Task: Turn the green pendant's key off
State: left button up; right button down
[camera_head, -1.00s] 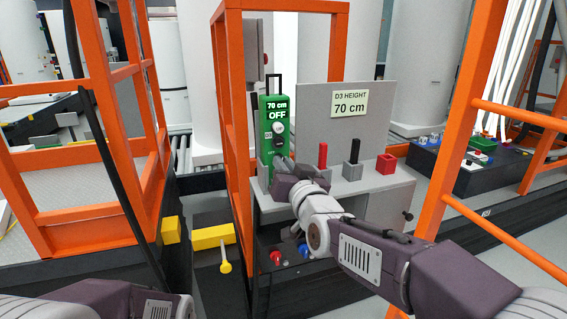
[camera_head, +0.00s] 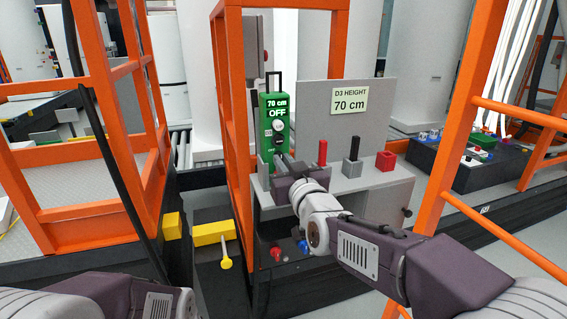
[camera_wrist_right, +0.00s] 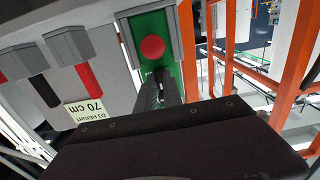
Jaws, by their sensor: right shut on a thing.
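The green pendant (camera_head: 269,113) stands upright in a grey holder at the left end of a grey shelf. Its display reads "70 cm" and "OFF", with a pale round knob (camera_head: 278,125) below. In the right wrist view the pendant (camera_wrist_right: 157,23) shows upside down with a round red button (camera_wrist_right: 152,47). My right gripper (camera_head: 284,160) is at the pendant's lower front, its fingers (camera_wrist_right: 160,88) shut at the face beside the red button. The key between the fingertips is mostly hidden by them. My left arm shows at the lower left; its gripper is out of view.
A sign (camera_head: 349,101) reads "D3 HEIGHT 70 cm". Orange frame posts (camera_head: 234,120) rise close on the left and right (camera_head: 462,130).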

jog(key=c, duration=1.8)
grip_release()
jog(key=shift+o, duration=0.2)
jog(key=shift+s, duration=0.1)
jog(key=p+v, duration=0.1)
jog(key=v, duration=0.8)
